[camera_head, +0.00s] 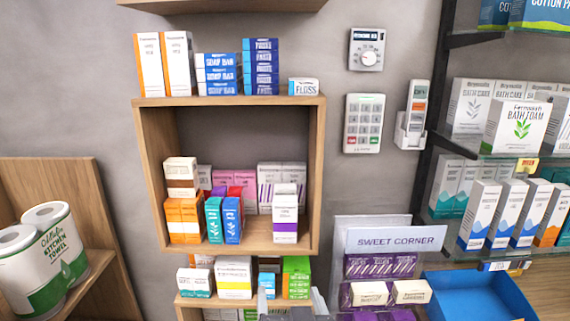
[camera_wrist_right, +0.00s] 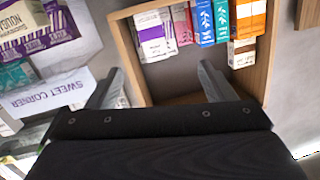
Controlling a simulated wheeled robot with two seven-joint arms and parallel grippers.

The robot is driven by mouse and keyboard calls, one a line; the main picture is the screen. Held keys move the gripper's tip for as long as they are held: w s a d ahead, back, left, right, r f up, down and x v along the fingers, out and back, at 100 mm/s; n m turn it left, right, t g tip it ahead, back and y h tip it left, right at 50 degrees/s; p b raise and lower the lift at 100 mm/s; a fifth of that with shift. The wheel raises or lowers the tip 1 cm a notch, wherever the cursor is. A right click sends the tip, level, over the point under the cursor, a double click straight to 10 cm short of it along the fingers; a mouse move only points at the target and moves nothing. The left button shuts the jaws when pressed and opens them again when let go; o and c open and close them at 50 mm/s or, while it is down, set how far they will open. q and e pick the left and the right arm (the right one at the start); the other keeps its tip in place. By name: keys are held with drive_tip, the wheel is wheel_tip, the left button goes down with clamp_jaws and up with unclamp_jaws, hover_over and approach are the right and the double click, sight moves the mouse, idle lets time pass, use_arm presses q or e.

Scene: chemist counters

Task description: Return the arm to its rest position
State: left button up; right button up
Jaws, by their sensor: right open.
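My right gripper (camera_head: 300,312) shows only in part at the bottom edge of the head view, in front of the lower shelf. In the right wrist view the same gripper (camera_wrist_right: 158,84) has its two grey fingers spread wide apart, with nothing held between them. The wooden wall shelf (camera_head: 320,180) with its boxes lies beyond the fingers. The rest of my right arm is out of sight in the head view. My left gripper is not in view.
A blue tray (camera_head: 490,292) and the Sweet Corner sign (camera_head: 395,239) stand at the lower right. Glass shelves with boxes (camera_head: 518,126) rise at the right. Kitchen towel rolls (camera_head: 59,238) stand at the left. A keypad (camera_head: 364,123) hangs on the wall.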

drive_tip(key=s+d+f+g, duration=0.3)
drive_tip(key=s+d, duration=0.2)
drive_tip(key=d, duration=0.1)
drive_tip(key=s+d+f+m+g+y, duration=0.1)
drive_tip(key=s+d+f+g, duration=0.2)
drive_tip(key=s+d, duration=0.3)
drive_tip(key=s+d+f+g, duration=0.3)
drive_tip(key=s+d+g, duration=0.1)
drive_tip(key=s+d, duration=0.2)
drive_tip(key=shift+s+d+f+m+g, duration=0.15)
drive_tip(key=shift+d+f+m+g, duration=0.2)
drive_tip(key=shift+d, duration=0.55)
